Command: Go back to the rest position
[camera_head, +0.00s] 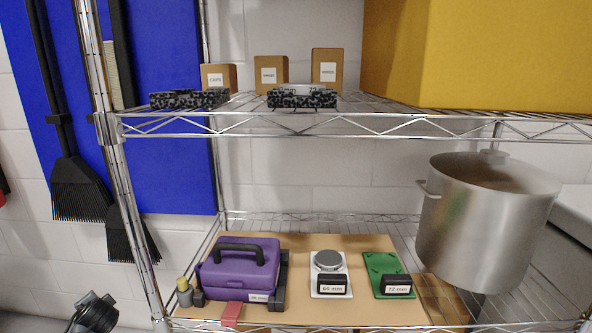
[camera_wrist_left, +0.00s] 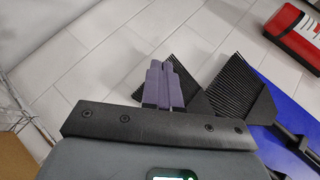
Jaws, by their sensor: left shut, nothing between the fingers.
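My left gripper (camera_wrist_left: 162,88) shows in the left wrist view with its two purple-grey fingers together, shut and empty. It is clear of any object; the floor and broom bristles lie behind it. In the head view a dark rounded part at the bottom left corner may belong to my left arm; its fingers cannot be made out there. My right gripper is in neither view. On the lower shelf stand a purple case (camera_head: 238,268) with a black handle, a round metal piece on a white plate (camera_head: 329,272) and a green plate (camera_head: 387,272).
A wire rack upright (camera_head: 122,165) stands at left, beside black brooms (camera_head: 78,190) and a blue panel (camera_head: 170,160). A large pot (camera_head: 485,225) is at right. The upper shelf edge (camera_head: 330,126) holds small boxes and a yellow box (camera_head: 480,55). A red case (camera_wrist_left: 297,38) lies beyond the gripper.

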